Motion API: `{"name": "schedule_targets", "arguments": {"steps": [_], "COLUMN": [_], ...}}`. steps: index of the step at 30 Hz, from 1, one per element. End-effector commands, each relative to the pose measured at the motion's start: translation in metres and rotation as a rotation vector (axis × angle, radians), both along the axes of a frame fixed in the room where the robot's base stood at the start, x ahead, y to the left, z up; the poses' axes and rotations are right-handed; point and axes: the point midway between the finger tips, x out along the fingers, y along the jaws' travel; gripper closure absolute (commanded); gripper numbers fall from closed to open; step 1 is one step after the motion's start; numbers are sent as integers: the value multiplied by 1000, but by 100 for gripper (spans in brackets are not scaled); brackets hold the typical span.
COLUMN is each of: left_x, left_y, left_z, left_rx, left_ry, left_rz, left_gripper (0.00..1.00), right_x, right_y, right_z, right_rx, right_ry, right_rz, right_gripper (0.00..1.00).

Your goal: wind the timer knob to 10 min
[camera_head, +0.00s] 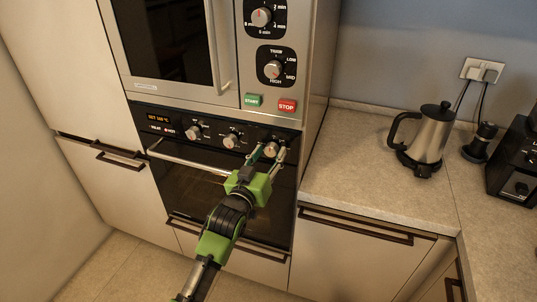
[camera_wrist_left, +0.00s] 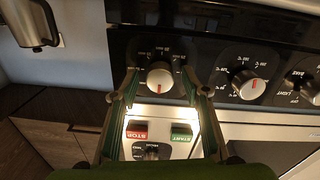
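The oven's rightmost knob (camera_head: 271,149) is a round silver knob with a red pointer mark, on a black dial plate. In the left wrist view this knob (camera_wrist_left: 160,78) sits between my fingertips, and its dial print is too small to read. My left gripper (camera_head: 269,153) is open, with its two fingers on either side of the knob. The wrist view shows a gap between each finger and the knob. The microwave's upper knob (camera_head: 261,17) has minute marks around it. My right gripper is in neither view.
Two more oven knobs (camera_head: 230,141) and (camera_head: 194,133) sit along the panel, left of my gripper. The oven handle (camera_head: 185,160) runs below. Green START (camera_head: 253,100) and red STOP (camera_head: 287,105) buttons are above. A kettle (camera_head: 430,135) stands on the right counter.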

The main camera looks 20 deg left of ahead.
Motion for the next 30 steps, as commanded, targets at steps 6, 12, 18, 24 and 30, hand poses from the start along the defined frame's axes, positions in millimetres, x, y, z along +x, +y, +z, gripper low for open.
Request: {"name": "schedule_targets", "arguments": {"steps": [6, 12, 18, 24, 30], "left_x": [0, 0, 0, 0, 0], "left_y": [0, 0, 1, 1, 1], "left_z": [0, 0, 2, 2, 3], "left_rx": [0, 9, 70, 203, 388], "left_ry": [0, -1, -3, -5, -14], "left_rz": [0, 0, 1, 0, 1], "left_gripper": [96, 96, 96, 96, 96], "right_x": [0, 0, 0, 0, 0], "right_y": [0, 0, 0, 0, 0], "right_z": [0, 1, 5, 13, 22], "right_rx": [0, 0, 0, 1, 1], "right_ry": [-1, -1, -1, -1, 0], "right_rz": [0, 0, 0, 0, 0], "right_gripper": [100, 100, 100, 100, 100]}}
